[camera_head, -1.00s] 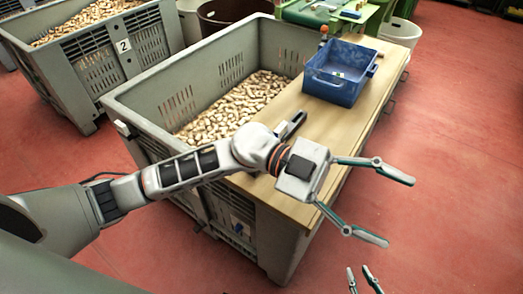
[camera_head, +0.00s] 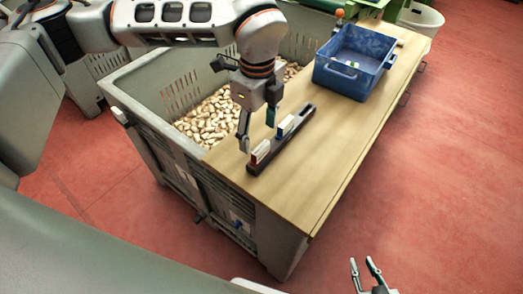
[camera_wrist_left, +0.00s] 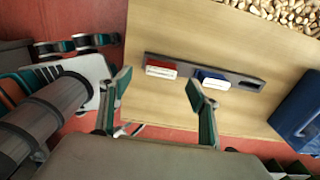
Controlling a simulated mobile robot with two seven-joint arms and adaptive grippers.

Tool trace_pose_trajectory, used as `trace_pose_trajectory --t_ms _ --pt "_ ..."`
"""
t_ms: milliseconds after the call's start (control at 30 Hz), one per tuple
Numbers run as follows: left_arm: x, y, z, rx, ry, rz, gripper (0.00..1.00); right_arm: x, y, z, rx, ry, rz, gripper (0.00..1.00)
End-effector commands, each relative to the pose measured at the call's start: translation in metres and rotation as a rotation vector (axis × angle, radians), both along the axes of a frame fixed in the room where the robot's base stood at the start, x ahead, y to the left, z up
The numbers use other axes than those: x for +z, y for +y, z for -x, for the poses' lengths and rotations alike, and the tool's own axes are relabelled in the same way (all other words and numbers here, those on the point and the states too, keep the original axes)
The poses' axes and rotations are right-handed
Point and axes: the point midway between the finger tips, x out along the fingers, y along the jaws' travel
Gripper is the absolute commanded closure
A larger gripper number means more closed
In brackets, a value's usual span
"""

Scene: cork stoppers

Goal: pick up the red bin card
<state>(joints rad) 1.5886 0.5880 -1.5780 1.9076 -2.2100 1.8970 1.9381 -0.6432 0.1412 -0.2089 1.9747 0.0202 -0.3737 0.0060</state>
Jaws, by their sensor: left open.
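The red bin card (camera_head: 261,152), white with a red part, stands in the near end of a dark slotted holder (camera_head: 301,116) on the wooden board. It also shows in the left wrist view (camera_wrist_left: 161,70). A blue and white card (camera_head: 287,127) stands further along the holder and shows right of the red one in the wrist view (camera_wrist_left: 212,79). My left gripper (camera_head: 257,136) is open and empty, pointing down above the holder's near end, fingers spread; contact with the card is not visible. My right gripper (camera_head: 362,262) is open and empty, low over the floor.
The board (camera_head: 330,150) lies across a grey crate (camera_head: 150,95) filled with corks (camera_head: 205,120). A blue tray (camera_head: 352,62) stands at the board's far end. The board right of the holder is clear. Red floor lies open to the right.

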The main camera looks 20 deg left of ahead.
Motion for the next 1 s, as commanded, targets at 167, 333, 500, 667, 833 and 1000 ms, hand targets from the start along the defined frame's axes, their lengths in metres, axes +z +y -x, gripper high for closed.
trace_pose_trajectory --t_ms 167,333,500,667,833,1000 --pt "-0.019 -0.001 0.001 -0.002 0.003 0.001 0.39 -0.001 0.000 0.000 0.000 0.001 0.000 0.76" --pt "-0.033 -0.003 0.000 -0.003 0.004 0.003 0.39 0.000 0.000 0.000 0.000 0.000 0.000 0.76" --pt "-0.059 -0.004 -0.001 -0.004 0.005 0.002 0.39 0.000 0.001 0.000 -0.001 0.000 -0.001 0.76" --pt "-0.070 -0.005 -0.002 -0.003 0.002 0.003 0.39 -0.001 0.001 0.000 -0.001 0.000 -0.001 0.76" --pt "-0.069 -0.005 -0.002 -0.004 0.001 0.004 0.39 0.000 0.001 0.000 -0.001 0.000 -0.001 0.76" --pt "-0.069 -0.005 -0.002 -0.005 0.001 0.004 0.76 0.000 0.001 0.000 -0.001 0.000 -0.001 0.76"
